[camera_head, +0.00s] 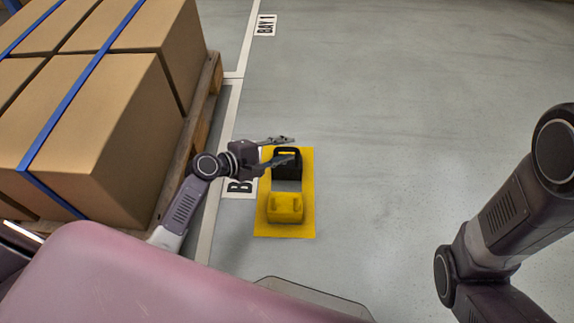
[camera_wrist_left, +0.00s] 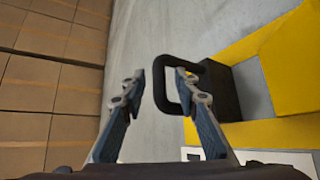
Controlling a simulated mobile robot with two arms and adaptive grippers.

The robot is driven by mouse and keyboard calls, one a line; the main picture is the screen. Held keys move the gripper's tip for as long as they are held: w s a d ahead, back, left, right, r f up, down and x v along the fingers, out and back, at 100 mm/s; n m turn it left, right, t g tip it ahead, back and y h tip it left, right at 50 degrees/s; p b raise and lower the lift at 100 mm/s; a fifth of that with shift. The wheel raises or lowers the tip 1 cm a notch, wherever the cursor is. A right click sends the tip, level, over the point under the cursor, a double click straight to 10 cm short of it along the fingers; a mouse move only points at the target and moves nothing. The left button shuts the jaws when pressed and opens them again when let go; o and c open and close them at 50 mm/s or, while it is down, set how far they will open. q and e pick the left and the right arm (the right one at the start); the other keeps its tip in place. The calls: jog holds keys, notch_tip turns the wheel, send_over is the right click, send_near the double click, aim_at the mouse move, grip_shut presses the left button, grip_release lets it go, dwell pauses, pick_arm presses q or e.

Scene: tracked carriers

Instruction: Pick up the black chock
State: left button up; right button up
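The black chock (camera_head: 289,172) stands on the far part of a yellow floor marking (camera_head: 307,200). It has a looped handle on top. In the left wrist view its dark body (camera_wrist_left: 222,90) is right of the fingers. My left gripper (camera_head: 283,149) is open at the handle. In the left wrist view one bar of the handle loop lies between the two parted fingertips of the gripper (camera_wrist_left: 160,77). I cannot tell whether either finger touches it. My right gripper is out of view.
A yellow chock (camera_head: 285,208) sits on the near part of the marking. Cardboard boxes (camera_head: 98,125) with blue straps stand on a wooden pallet (camera_head: 203,115) at left, close beside my left arm. The grey floor (camera_head: 400,110) to the right is clear.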

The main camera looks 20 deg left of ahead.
pick_arm(q)
grip_shut()
jog(key=shift+r, duration=0.1)
dwell(0.4)
